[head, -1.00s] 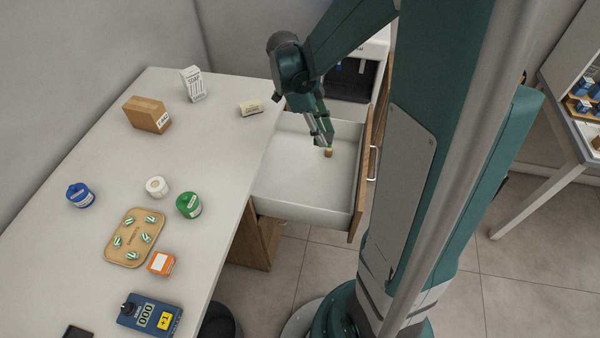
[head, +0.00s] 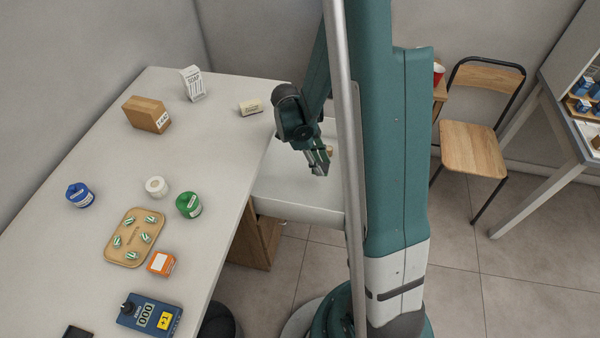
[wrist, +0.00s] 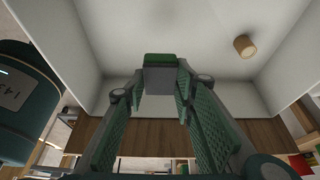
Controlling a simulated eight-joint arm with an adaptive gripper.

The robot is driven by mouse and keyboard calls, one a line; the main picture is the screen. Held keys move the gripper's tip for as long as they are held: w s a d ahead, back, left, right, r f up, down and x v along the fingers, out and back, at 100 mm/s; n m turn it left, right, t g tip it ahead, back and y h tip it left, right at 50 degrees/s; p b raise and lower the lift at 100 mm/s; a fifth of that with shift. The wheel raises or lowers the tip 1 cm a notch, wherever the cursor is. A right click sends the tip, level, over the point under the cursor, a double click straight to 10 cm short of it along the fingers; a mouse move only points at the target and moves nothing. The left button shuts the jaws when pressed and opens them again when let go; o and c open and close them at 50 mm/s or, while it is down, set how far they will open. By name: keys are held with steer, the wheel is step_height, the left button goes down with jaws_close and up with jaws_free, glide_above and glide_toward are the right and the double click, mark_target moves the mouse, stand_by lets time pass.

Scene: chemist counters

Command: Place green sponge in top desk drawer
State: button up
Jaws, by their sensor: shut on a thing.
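The top desk drawer (head: 290,207) stands pulled open at the desk's right side. Its right part is hidden behind my column in the head view. My gripper (head: 319,170) points down over the open drawer. In the wrist view my gripper (wrist: 160,80) is shut on a small block, the green sponge (wrist: 160,58), green along its top edge with a grey face. The pale drawer interior fills the view behind it. The sponge is too small to make out clearly in the head view. I cannot tell whether it touches the drawer floor.
A cork-like cylinder (wrist: 244,46) lies in the drawer, apart from the sponge. The desk (head: 215,130) holds a cardboard box (head: 146,114), a soap box (head: 193,83), a cream block (head: 250,107), jars, and a wooden tray (head: 113,249). A chair (head: 472,150) stands at right.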

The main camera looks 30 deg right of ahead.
steer(key=shift+f, duration=0.35)
steer(key=b, duration=0.2)
glide_above(321, 188)
steer(key=w+a, duration=0.1)
steer(key=shift+w+f, duration=0.1)
steer(key=shift+f, duration=3)
steer(key=shift+f, duration=0.1)
steer(key=shift+f+b, duration=0.4)
steer(key=shift+f, duration=1.4)
steer(key=shift+f, duration=0.1)
steer(key=o, duration=0.3)
steer(key=shift+f, duration=0.1)
steer(key=o, duration=0.5)
steer(key=shift+c, duration=0.2)
